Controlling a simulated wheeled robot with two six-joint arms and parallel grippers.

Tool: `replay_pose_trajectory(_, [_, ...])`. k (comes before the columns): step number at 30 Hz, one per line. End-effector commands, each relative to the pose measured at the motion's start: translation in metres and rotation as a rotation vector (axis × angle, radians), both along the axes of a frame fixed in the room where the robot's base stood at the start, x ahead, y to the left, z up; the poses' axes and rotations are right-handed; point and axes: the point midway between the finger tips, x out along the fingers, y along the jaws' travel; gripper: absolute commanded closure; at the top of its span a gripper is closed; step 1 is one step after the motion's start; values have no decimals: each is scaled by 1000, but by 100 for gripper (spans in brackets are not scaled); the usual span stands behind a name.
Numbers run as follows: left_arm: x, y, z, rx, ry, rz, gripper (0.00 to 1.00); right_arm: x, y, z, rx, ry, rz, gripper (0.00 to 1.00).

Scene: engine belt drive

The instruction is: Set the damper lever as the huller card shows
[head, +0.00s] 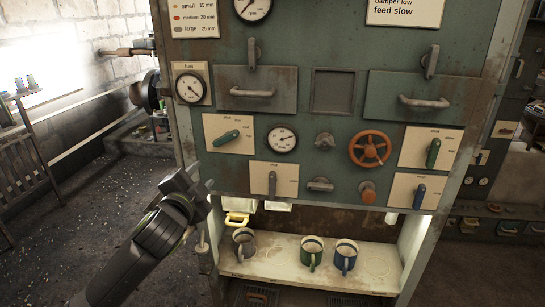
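A card (405,10) at the top right of the green panel reads "damper low" and "feed slow"; its top is cut off. Several levers sit on cream plates: a green lever (228,137) at left, tilted; a grey lever (272,182) at lower middle, upright; a green lever (433,153) at right, near upright; a blue lever (420,196) below it, near upright. The plate labels are too small to read, so I cannot tell which is the damper lever. My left gripper (197,190) is left of the grey lever, apparently touching none; its opening is unclear. My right gripper is out of view.
The panel also bears an orange handwheel (370,149), gauges (282,139), drawer handles (424,102) and knobs. Several mugs (312,252) stand on the shelf (285,275) below. A yellow-handled item (237,218) hangs by the shelf's left end. Open floor lies at left.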

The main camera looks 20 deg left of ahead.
Motion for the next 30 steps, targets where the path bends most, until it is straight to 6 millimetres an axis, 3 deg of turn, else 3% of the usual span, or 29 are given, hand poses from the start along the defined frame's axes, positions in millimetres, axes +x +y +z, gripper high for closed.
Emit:
replay_pose_trajectory(1, [-4, -4, 11, 17, -20, -9, 60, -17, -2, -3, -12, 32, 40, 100])
replay_pose_trajectory(3, [-8, -8, 20, 30, -34, -14, 60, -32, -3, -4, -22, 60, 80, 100])
replay_pose_trajectory(8, [-2, -8, 25, 34, -41, -15, 60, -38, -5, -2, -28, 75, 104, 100])
replay_pose_trajectory(30, [108, 18, 25, 30, -39, -17, 60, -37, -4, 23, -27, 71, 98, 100])
